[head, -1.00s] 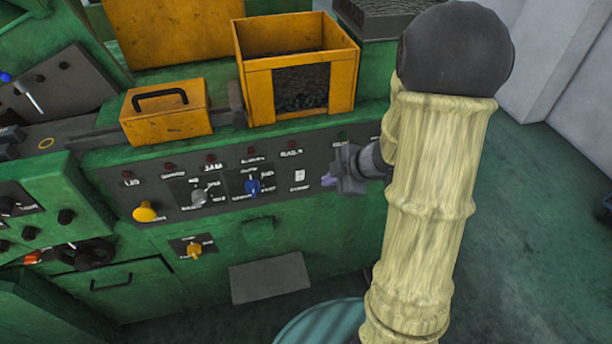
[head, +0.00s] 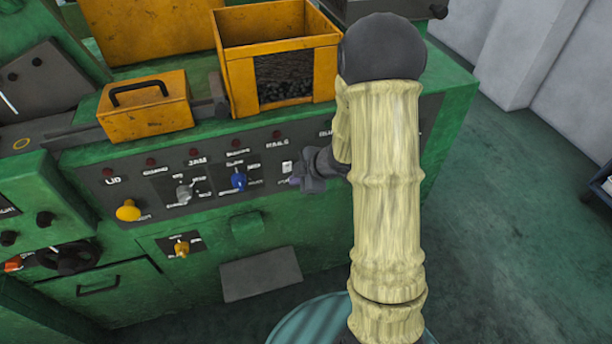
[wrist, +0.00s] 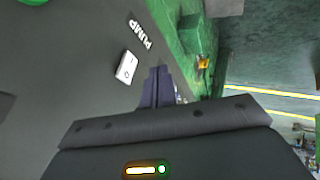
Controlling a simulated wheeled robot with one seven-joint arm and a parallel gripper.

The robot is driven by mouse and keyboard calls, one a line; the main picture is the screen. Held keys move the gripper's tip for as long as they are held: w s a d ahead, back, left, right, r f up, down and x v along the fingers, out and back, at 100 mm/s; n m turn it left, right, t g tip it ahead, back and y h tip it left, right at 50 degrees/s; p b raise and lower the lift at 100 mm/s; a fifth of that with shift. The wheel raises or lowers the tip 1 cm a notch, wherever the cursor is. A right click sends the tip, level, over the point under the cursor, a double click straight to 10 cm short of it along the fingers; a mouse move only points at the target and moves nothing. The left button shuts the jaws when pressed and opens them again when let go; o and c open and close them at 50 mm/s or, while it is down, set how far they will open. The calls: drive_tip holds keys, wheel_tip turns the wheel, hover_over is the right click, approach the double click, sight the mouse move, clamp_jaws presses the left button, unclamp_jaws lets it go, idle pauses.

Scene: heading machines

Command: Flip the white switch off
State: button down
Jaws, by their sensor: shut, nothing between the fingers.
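The white switch (wrist: 126,67) is a small rocker on the dark panel, beside the word PUMP in the wrist view. In the head view the white switch (head: 287,167) shows small, just above and left of my gripper's tip. My gripper (head: 297,181) is shut and empty, pointing left in front of the panel. In the wrist view my gripper (wrist: 158,74) has its fingers together, just right of the switch with a small gap in the picture. I cannot tell how far the tips are from the panel, or which way the rocker is tipped.
The dark panel (head: 150,175) also carries a yellow button (head: 128,211), a grey selector (head: 184,191), a blue selector (head: 239,180) and several dark red lamps. A yellow knob (head: 181,248) sits below. An open orange bin (head: 240,80) stands above the panel.

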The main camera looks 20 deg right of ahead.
sight(285, 165)
drive_tip(key=shift+w+r+p, duration=0.2)
drive_tip(key=shift+w+p, duration=0.15)
drive_tip(key=shift+w, duration=0.6)
drive_tip(key=shift+w+r+p, duration=0.15)
drive_tip(key=shift+w+p, duration=0.2)
drive_tip(key=shift+w, duration=0.6)
drive_tip(key=shift+w+r+p, duration=0.25)
drive_tip(key=shift+r+p, duration=0.05)
drive_tip(key=shift+p, duration=0.3)
drive_tip(key=shift+f, duration=0.15)
drive_tip(key=shift+r+p, duration=0.75)
drive_tip(key=shift+r, duration=0.05)
